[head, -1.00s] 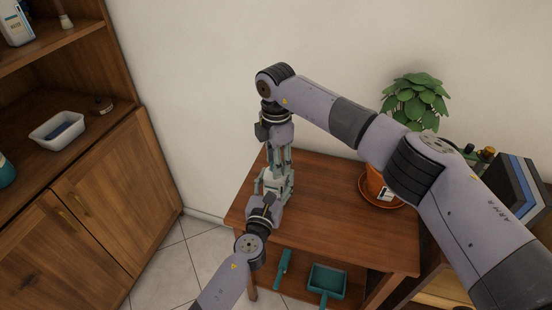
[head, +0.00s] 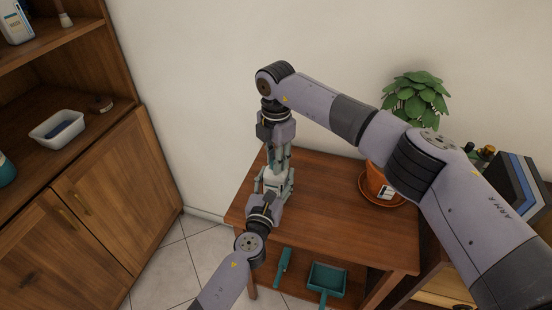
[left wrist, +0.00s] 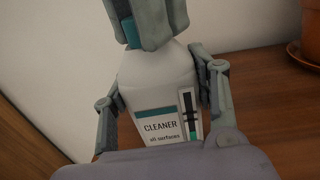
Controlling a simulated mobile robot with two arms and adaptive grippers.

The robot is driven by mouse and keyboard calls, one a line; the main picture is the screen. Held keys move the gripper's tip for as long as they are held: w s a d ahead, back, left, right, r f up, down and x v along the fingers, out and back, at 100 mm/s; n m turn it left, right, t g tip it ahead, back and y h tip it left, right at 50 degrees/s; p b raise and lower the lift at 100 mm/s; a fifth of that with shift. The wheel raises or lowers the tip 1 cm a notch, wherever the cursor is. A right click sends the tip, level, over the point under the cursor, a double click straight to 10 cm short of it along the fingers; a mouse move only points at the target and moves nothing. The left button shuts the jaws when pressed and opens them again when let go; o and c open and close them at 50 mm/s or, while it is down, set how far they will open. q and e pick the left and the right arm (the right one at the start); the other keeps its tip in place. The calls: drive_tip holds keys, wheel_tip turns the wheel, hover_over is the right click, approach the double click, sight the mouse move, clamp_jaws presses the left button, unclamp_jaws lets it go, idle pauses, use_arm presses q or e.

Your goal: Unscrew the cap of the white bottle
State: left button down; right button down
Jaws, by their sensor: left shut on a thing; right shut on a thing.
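The white bottle (left wrist: 160,100) fills the middle of the left wrist view, upright, with a "CLEANER" label. In the head view it shows as a small white patch (head: 272,181) at the left end of the table. My left gripper (head: 274,188) is shut on the bottle's body, one finger on each side. My right gripper (head: 279,160) points down from above and is shut on the cap. A bit of the teal cap (left wrist: 131,31) shows in the left wrist view between the right gripper's fingers (left wrist: 152,28); the rest is hidden.
The wooden table (head: 345,225) is bare in its middle. A potted plant (head: 374,182) on a saucer stands at its back right, near my right arm. A teal dustpan (head: 327,281) lies on the lower shelf. A wooden cabinet (head: 110,205) stands at left.

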drive_tip(key=n, duration=0.4)
drive_tip(key=shift+n, duration=0.3)
drive_tip(key=n, duration=0.8)
drive_tip(key=shift+n, duration=0.4)
drive_tip(key=n, duration=0.8)
drive_tip(key=shift+r+n, duration=0.1)
drive_tip(key=shift+n, duration=0.2)
drive_tip(key=n, duration=1.1)
drive_tip(key=shift+r, duration=0.2)
